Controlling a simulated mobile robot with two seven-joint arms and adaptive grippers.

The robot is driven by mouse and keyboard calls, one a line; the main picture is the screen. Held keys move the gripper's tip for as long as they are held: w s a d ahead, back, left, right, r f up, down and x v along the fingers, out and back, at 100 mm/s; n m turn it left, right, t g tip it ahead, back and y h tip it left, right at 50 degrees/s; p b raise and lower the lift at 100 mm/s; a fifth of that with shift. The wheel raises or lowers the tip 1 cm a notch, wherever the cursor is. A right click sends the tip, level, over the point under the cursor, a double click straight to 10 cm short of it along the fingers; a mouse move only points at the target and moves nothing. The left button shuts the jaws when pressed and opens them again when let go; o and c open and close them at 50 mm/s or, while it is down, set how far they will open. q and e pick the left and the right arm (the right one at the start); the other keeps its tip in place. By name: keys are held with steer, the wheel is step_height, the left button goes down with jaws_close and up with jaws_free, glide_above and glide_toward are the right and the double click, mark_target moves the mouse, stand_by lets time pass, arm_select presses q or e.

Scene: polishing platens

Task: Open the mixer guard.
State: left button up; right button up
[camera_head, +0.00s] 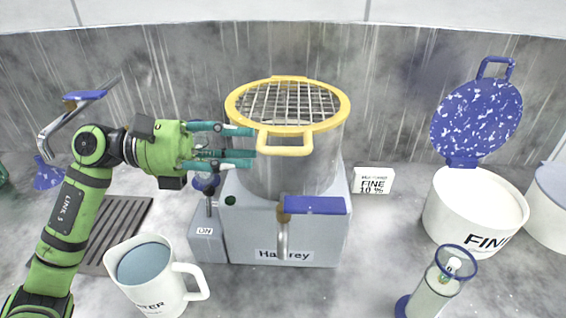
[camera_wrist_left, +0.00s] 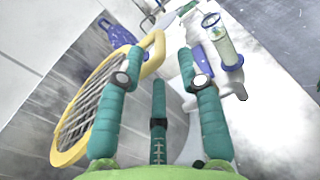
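The mixer guard (camera_head: 318,122), a yellow ring with a wire mesh, lies flat across the top of the metal mixer bowl (camera_head: 290,175). Its yellow handle (camera_head: 286,150) juts out at the front. My left gripper (camera_head: 249,144), with teal fingers, is open just left of the handle, pointing right at about its height. In the left wrist view, the guard (camera_wrist_left: 68,150) is on the left and its handle (camera_wrist_left: 152,58) shows beyond and between the spread fingers (camera_wrist_left: 162,62). No grip on the handle shows. My right gripper is not in view.
The grey mixer base (camera_head: 330,225) has a blue-topped lever (camera_head: 315,205) in front and an ON switch box (camera_head: 205,240) at left. A water jug (camera_head: 150,285) stands front left. A FINE tub (camera_head: 470,212) with raised blue lid and a cylinder (camera_head: 437,290) are at right.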

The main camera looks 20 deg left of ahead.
mark_target(284, 151)
arm_select(q)
steer(key=p+x, duration=0.2)
steer(key=x, duration=0.1)
steer(key=shift+d+r+p, duration=0.2)
steer(key=shift+r+p, duration=0.05)
steer(key=shift+p, duration=0.05)
steer(key=p+x, duration=0.1)
steer(key=x, duration=0.2)
steer(key=shift+f+p, duration=0.15)
steer(key=shift+p, duration=0.15)
steer(key=shift+d, duration=0.3)
steer(key=shift+w+f, duration=0.2)
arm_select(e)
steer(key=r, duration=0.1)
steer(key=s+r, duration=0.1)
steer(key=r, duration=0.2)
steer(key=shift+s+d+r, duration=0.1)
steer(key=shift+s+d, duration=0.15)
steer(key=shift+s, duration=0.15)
arm_select(q)
jaws_close()
